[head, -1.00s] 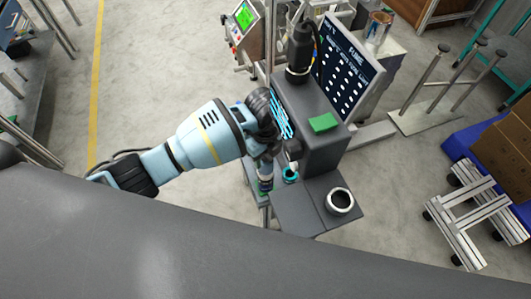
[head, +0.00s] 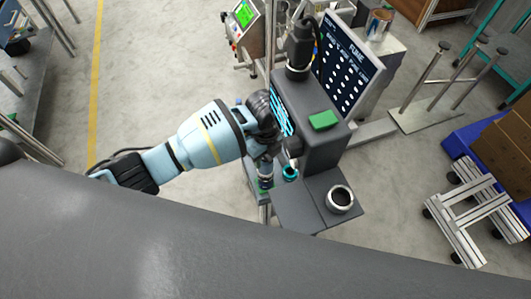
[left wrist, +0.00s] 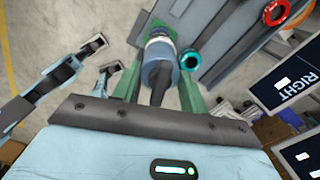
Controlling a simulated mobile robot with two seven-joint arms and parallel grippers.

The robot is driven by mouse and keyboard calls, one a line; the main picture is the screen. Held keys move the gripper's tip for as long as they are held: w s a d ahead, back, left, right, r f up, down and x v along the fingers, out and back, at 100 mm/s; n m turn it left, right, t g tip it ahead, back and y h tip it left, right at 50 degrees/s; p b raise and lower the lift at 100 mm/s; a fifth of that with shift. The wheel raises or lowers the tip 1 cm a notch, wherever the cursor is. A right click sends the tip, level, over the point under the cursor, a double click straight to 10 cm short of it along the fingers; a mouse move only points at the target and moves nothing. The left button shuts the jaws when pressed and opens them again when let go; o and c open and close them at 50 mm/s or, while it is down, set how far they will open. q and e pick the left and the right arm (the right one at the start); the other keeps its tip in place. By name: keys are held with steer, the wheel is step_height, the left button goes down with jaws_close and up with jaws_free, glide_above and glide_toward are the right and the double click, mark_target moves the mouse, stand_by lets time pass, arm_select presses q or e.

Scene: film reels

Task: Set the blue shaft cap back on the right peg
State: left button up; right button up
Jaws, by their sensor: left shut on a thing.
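My left gripper (head: 265,170) is beside the dark machine, left of a teal ring (head: 290,172). In the left wrist view, its green-padded fingers (left wrist: 160,92) are shut on a blue-grey cylinder (left wrist: 160,66), which I take for the blue shaft cap. A pale banded part shows at the cylinder's far end; I cannot tell whether it touches anything there. The teal ring (left wrist: 191,60) lies just to its right. A sign reading RIGHT (left wrist: 296,88) stands at the right edge. I cannot clearly make out the right peg. My right gripper is not in view.
The dark machine (head: 315,150) has a green block (head: 323,121) on top and a screen panel (head: 346,65) behind. A metal-rimmed ring (head: 340,199) sits on its front plate. A red ring (left wrist: 276,12) shows in the wrist view. A stand with posts (head: 425,120) is farther right.

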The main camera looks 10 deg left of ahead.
arm_select(q)
steer(key=o, duration=1)
steer(key=shift+o, duration=1.1)
step_height(320, 180, up, 7)
steer(key=shift+f+p, duration=0.2)
steer(key=shift+p, duration=0.25)
steer(key=shift+r, duration=0.6)
